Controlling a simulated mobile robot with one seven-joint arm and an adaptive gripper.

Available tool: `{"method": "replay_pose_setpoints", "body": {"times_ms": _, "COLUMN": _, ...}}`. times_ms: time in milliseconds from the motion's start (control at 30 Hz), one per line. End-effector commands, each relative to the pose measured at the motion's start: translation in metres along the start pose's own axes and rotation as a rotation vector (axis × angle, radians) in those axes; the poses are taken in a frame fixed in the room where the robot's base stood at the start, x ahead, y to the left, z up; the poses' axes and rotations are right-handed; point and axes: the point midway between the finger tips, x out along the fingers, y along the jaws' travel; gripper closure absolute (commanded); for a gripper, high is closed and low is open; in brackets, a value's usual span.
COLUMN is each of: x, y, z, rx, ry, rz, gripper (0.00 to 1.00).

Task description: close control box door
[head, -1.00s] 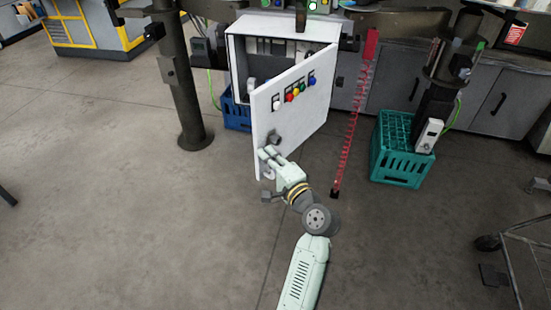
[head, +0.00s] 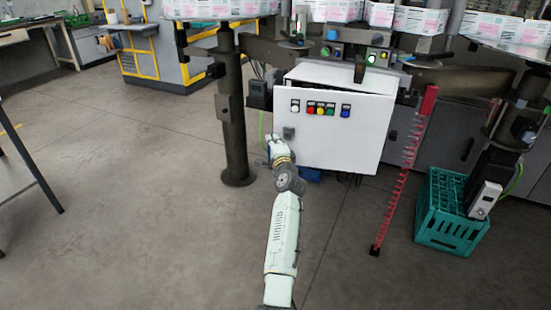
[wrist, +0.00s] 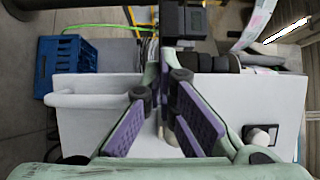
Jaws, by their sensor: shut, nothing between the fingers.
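The white control box (head: 350,74) stands below the machine, its door (head: 340,140) facing me with a row of coloured buttons. My gripper (head: 270,139) is at the door's left edge, beside the dark latch (head: 289,133). In the wrist view my gripper (wrist: 164,85) is shut and empty, its purple-padded fingers against or just before the white door panel (wrist: 85,125). A white handle (wrist: 90,99) lies left of the fingers. Whether they touch the door is unclear.
A dark post (head: 232,110) stands left of the box. A red coiled strip (head: 400,175) hangs to its right, near a teal crate (head: 450,215). A blue crate (wrist: 68,68) shows in the wrist view.

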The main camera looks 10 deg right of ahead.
Motion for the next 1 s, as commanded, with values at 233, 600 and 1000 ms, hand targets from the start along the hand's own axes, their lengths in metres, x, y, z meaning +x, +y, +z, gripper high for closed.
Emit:
{"method": "replay_pose_setpoints", "body": {"times_ms": 233, "x": 0.042, "y": -0.001, "z": -0.015, "rx": 0.003, "ry": 0.119, "rz": 0.0, "gripper": 1.0}}
{"method": "replay_pose_setpoints", "body": {"times_ms": 600, "x": 0.077, "y": 0.0, "z": -0.036, "rx": 0.001, "ry": 0.229, "rz": 0.001, "gripper": 1.0}}
{"method": "replay_pose_setpoints", "body": {"times_ms": 1000, "x": 0.087, "y": -0.001, "z": -0.044, "rx": 0.0, "ry": 0.266, "rz": -0.001, "gripper": 1.0}}
